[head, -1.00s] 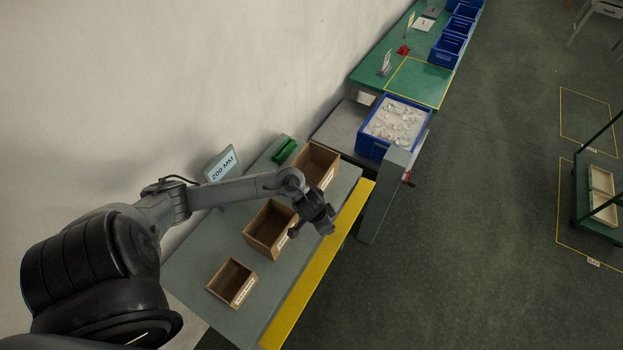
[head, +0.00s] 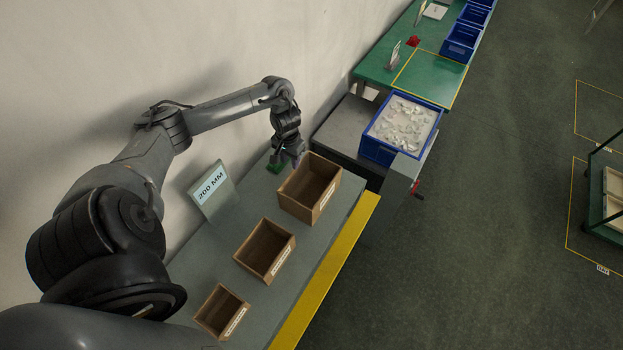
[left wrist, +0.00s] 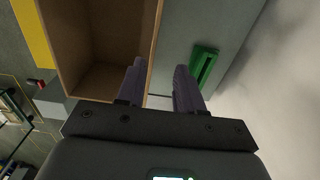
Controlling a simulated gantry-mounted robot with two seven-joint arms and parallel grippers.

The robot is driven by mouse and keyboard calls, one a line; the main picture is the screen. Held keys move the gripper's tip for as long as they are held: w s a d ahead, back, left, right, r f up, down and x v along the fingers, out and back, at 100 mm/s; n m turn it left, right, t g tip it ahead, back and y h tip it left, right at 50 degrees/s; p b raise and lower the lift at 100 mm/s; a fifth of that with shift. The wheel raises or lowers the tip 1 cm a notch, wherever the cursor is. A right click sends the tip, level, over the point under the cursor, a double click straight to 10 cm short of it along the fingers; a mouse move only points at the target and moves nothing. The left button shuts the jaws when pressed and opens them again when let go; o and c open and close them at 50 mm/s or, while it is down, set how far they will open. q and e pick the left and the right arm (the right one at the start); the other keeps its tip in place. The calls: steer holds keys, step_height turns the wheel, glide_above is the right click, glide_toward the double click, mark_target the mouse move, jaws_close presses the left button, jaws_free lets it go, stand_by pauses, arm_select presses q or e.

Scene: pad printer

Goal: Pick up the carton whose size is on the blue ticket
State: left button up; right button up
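Three open brown cartons stand in a row on the grey table: a small one (head: 222,311), a middle one (head: 265,249) and a large one (head: 310,188). Their labels are too small to read. A sign with a pale blue ticket (head: 211,186) behind them reads 200 MM. My left gripper (head: 292,160) points down at the large carton's back left wall. In the left wrist view its open, empty fingers (left wrist: 160,68) appear on either side of a wall of the large carton (left wrist: 105,35); I cannot tell whether they touch it. My right gripper is out of view.
A green object (head: 275,164) lies on the table behind the large carton; it also shows in the left wrist view (left wrist: 204,66). A blue bin of pale parts (head: 375,150) stands beyond. A yellow strip (head: 325,272) runs along the table's front edge.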

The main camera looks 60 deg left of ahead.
arm_select(q)
steer(key=shift+w+d+f, duration=0.1)
steer(key=shift+d+f, duration=0.05)
steer(key=shift+f, duration=1.35)
steer(key=shift+w+d+f, duration=0.1)
steer(key=shift+d+f, duration=0.1)
steer(key=shift+f, duration=1.35)
steer(key=shift+w+d+f, duration=0.1)
steer(key=shift+d+f, duration=0.05)
steer(key=shift+f, duration=2)
jaws_close()
